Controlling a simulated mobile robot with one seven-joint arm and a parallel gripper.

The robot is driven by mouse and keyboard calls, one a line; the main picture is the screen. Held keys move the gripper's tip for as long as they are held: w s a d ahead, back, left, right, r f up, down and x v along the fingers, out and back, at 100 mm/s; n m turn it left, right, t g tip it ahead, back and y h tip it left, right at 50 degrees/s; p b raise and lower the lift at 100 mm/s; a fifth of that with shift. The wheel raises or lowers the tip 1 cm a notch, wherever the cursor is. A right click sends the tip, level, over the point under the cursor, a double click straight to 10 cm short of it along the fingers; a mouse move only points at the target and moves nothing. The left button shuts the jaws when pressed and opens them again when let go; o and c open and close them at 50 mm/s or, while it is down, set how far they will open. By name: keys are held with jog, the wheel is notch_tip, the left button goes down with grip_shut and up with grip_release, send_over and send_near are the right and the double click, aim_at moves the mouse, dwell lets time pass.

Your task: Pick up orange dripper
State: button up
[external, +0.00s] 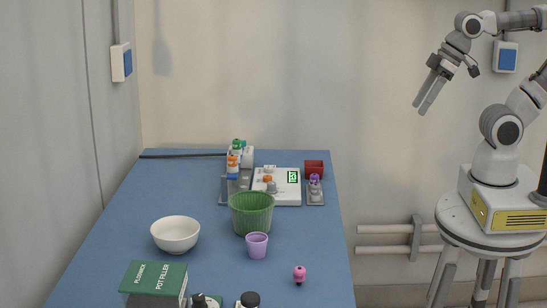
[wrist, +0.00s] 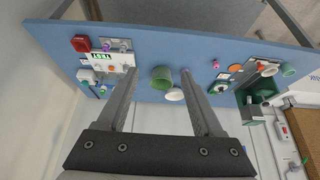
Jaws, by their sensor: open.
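Two small orange-topped items show in the external view. One is an orange-and-white piece (external: 233,161) standing in the grey rack at the back. The other is an orange-topped piece (external: 268,180) by the white device. I cannot tell which is the orange dripper. My gripper (external: 421,109) is open and empty, raised in the air right of the table and well away from both items. Its spread fingers also show in the wrist view (wrist: 159,75).
The blue table (external: 120,235) holds a white device (external: 290,190) with a green display, a red box (external: 314,166), a green pot (external: 252,213), a purple cup (external: 257,246), a white bowl (external: 175,234) and a pink-topped piece (external: 299,275). A green box (external: 155,278) stands front left.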

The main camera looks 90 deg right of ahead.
jog(key=w+a+m+t+y+p, duration=0.1)
jog(key=w+a+m+t, duration=0.15)
jog(key=w, duration=0.95)
jog(key=w+a+m+t+y+p, duration=0.1)
jog(key=w+a, duration=0.2)
jog(key=w, duration=1)
jog(key=m+h+p, duration=0.2)
jog(key=m+h, duration=0.4)
jog(key=h, duration=0.6)
send_near(235, 157)
jog(key=shift+n+t, duration=0.25)
jog(key=x, duration=0.6)
jog(key=shift+s+f+b, duration=0.15)
jog(key=shift+f+b, duration=0.1)
jog(key=shift+b, duration=0.1)
jog(key=shift+y, duration=0.3)
jog(key=shift+x, duration=2.6)
jog(key=shift+r, duration=0.2)
grip_shut()
